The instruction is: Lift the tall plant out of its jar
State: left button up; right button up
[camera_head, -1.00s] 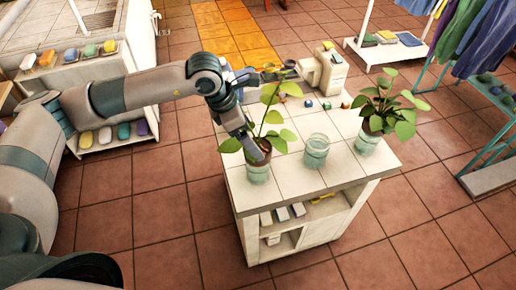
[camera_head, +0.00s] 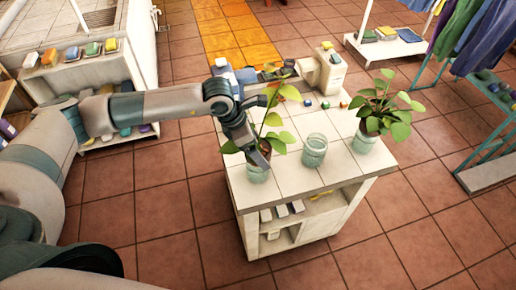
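The tall plant (camera_head: 274,120), with a thin stem and broad green leaves, stands in a pale green glass jar (camera_head: 257,175) at the left front of the white tiled counter. My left gripper (camera_head: 260,158) points down at the jar's mouth, against the base of the plant. The arm and leaves partly hide its fingers, so I cannot tell whether they are closed on the plant. An empty glass jar (camera_head: 314,150) stands in the middle. A bushier plant (camera_head: 382,106) sits in another jar (camera_head: 364,142) at the right. My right gripper is out of view.
A beige appliance (camera_head: 326,72) and several small coloured blocks (camera_head: 324,104) are at the counter's back. Shelves below hold boxes (camera_head: 282,210). A rack with hanging clothes (camera_head: 484,40) stands at the right. Tiled floor (camera_head: 420,225) is clear in front.

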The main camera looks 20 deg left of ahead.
pick_arm(q)
jog(key=shift+w+d+f, duration=0.1)
jog(key=shift+d+f, duration=0.05)
jog(key=shift+f, duration=0.3)
jog(key=c, duration=1.3)
jog(key=shift+r, duration=0.15)
